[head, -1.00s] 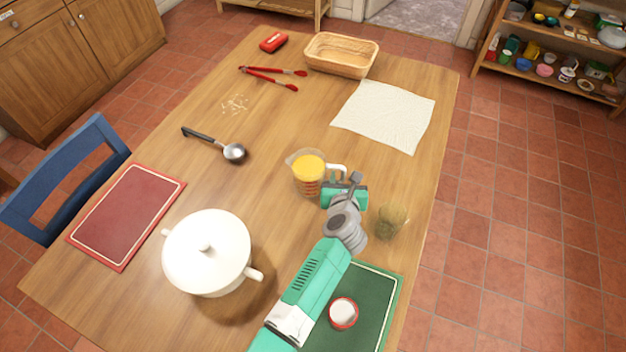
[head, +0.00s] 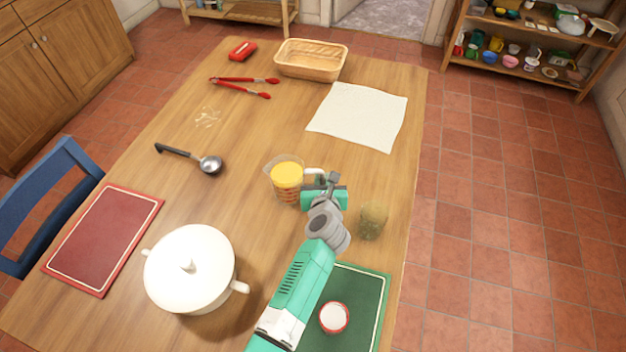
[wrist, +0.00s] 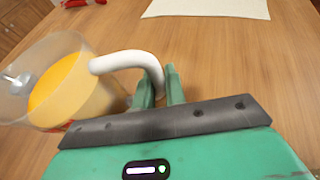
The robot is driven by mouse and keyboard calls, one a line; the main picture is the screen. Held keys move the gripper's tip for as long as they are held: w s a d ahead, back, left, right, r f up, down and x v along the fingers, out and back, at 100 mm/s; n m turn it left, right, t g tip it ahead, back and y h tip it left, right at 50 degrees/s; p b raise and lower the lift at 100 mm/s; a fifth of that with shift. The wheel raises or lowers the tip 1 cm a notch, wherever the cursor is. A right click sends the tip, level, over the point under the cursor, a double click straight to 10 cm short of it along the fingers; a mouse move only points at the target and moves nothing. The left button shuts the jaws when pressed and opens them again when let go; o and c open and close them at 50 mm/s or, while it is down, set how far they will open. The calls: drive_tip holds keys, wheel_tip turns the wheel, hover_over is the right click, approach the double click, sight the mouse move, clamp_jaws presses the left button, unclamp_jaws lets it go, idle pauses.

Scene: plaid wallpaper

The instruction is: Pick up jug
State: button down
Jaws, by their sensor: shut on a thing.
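The jug (head: 287,180) is a clear measuring jug with orange-yellow contents and a white handle on its right side. It stands near the middle of the wooden table, and it also shows at the left of the wrist view (wrist: 75,90). My gripper (wrist: 160,82) is shut on the jug's white handle, with its green fingers on either side of the handle's lower end. In the head view my gripper (head: 318,188) is just right of the jug, and my wrist hides part of the handle. The jug's base is partly hidden in the wrist view.
A greenish-brown glass (head: 372,220) stands close to the right of my arm. A white lidded pot (head: 190,270) is at front left. A green mat (head: 365,300) holds a small red-rimmed cup (head: 334,317). A ladle (head: 209,164) lies left; a white cloth (head: 360,115) lies behind.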

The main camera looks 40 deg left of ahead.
drive_tip(key=shift+r+p, duration=2.7)
drive_tip(key=shift+r, duration=2.3)
